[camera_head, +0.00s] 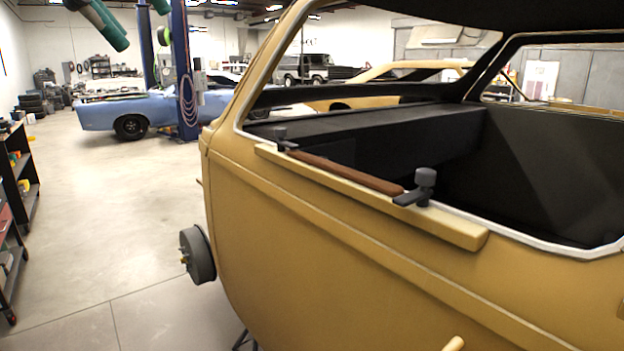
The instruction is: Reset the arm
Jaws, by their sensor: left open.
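My right gripper is not in view.
On the car shell's window ledge lie a tan strip (460,232), a brown bar (345,172) and a dark clamp-like piece (422,188). A wheel hub (198,256) sticks out at the shell's left. Open concrete floor (110,215) lies left, before a blue car (100,114).

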